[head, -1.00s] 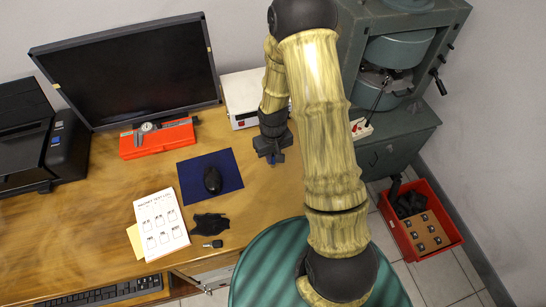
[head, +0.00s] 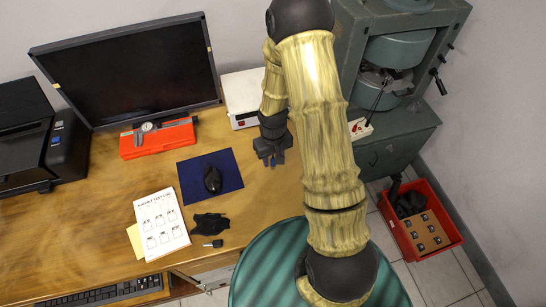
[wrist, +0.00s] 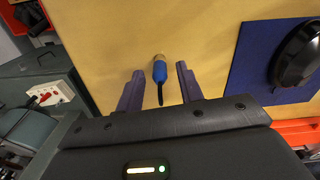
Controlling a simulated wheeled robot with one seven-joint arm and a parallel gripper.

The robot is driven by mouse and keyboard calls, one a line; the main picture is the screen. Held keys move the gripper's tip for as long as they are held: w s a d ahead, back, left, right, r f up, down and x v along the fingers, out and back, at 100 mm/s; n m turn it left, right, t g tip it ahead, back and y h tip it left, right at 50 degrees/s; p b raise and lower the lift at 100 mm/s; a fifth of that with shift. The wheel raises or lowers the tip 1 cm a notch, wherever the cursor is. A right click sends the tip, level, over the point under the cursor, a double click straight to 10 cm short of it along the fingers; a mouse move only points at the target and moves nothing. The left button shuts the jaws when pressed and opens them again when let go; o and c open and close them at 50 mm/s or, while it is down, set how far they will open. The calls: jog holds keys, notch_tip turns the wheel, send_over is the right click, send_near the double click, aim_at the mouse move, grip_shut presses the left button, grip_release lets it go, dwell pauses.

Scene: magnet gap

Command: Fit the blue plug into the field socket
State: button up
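The blue plug (wrist: 160,70) has a blue body, a tan end and a dark cable or tail. In the wrist view it shows between and just beyond the fingertips, over the wooden desk. My gripper (wrist: 159,80) is open, with a gap on both sides of the plug. In the head view my gripper (head: 270,160) hangs over the desk's right part, and a bit of blue shows between its fingers. A white box with a red part (head: 360,128) sits on the green magnet cabinet; it also shows in the wrist view (wrist: 43,95). I cannot make out which opening is the field socket.
The green magnet (head: 395,60) stands right of the desk. A white unit (head: 245,95) is behind my gripper. A blue mat (head: 228,180) with a black mouse (head: 212,180) lies to the left. A red crate (head: 455,238) is on the floor. The desk around the gripper is mostly clear.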

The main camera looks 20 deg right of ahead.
aim_at(273, 158)
notch_tip(273, 158, up, 12)
dwell(0.5)
dwell(0.4)
jog(key=s+r+m+t, duration=0.1)
jog(key=s+r+t, duration=0.1)
jog(key=s+r, duration=0.7)
jog(key=shift+s+m+t, duration=0.3)
jog(key=shift+s+m, duration=0.1)
jog(key=shift+s, duration=0.55)
jog(key=shift+f, duration=0.1)
